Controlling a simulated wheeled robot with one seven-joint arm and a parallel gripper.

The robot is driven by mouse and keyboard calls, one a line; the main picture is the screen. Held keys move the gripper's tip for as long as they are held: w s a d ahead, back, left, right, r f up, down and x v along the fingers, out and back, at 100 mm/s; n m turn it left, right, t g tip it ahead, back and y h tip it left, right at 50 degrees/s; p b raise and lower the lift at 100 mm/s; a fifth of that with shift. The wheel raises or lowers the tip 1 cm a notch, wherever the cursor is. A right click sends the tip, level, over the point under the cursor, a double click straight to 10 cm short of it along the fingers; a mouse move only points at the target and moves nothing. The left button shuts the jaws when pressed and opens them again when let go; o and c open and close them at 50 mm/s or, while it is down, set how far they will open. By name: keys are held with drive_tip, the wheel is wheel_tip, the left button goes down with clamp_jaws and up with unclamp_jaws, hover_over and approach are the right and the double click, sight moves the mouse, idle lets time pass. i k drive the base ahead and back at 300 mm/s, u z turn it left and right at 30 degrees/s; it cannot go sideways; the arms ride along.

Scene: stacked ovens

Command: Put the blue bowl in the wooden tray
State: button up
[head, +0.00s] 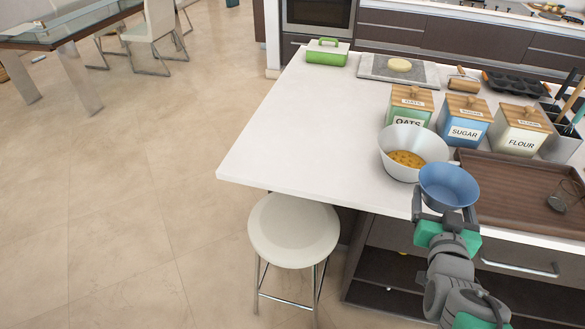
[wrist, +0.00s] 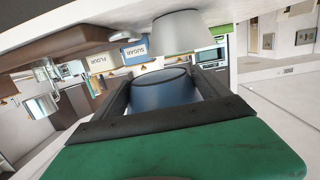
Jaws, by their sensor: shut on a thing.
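The blue bowl (head: 449,187) is upright in my gripper (head: 443,212), held above the counter's front edge. In the wrist view the bowl (wrist: 163,93) sits between my two dark fingers (wrist: 165,88), which are shut on it. The wooden tray (head: 500,173) is a wide brown tray with low rims on the counter, just right of the bowl in the head view. The tray (wrist: 70,43) also shows at the upper left of the tilted wrist view. My arm hides no visible part of the tray's middle.
A white bowl (head: 432,149) with orange-yellow food stands behind the blue bowl. A dark utensil (head: 560,200) lies in the tray's right part. Canisters of oats (head: 408,108), sugar (head: 465,120) and flour (head: 517,130) stand behind. The counter's left part is clear. A stool (head: 293,229) stands in front.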

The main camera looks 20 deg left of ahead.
sight(501, 189)
drive_tip(key=u, duration=0.05)
drive_tip(key=i, duration=0.35)
drive_tip(key=u, duration=3.35)
